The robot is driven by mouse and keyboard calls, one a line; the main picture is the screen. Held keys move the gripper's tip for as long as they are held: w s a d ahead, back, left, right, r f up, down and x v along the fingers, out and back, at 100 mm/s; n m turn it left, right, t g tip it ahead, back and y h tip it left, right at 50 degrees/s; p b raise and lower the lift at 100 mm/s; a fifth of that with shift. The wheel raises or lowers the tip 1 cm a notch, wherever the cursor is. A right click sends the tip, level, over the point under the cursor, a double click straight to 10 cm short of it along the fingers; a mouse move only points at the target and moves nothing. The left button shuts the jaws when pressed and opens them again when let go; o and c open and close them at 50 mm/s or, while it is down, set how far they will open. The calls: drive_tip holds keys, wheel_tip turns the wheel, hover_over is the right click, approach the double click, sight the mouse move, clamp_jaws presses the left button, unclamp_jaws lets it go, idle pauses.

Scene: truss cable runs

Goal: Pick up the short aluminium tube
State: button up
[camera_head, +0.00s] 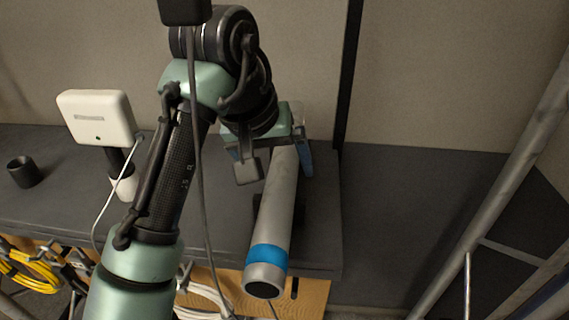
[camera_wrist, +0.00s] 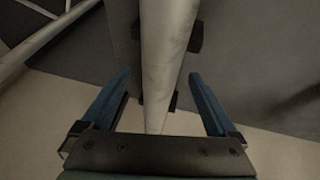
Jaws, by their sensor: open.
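The short aluminium tube (camera_head: 279,200) is a grey cylinder with a blue band near its front end. It lies lengthwise on a dark bench, its open front end over the bench's front edge. In the wrist view the tube (camera_wrist: 166,60) runs down the middle of the picture, between dark support blocks. My gripper (camera_wrist: 160,85) is open, one blue finger on each side of the tube, with a gap on both sides. In the head view my gripper (camera_head: 272,160) is at the tube's far end, partly hidden by my arm.
The dark bench (camera_head: 325,225) also holds a white box device (camera_head: 97,117) on a stand and a black cup (camera_head: 23,172) at left. Yellow cable (camera_head: 35,272) hangs below at left. Metal truss bars (camera_head: 500,180) stand at right. A wall rises behind the bench.

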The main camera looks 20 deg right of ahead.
drive_tip(key=shift+x, duration=1.05)
drive_tip(key=shift+r, duration=0.1)
clamp_jaws()
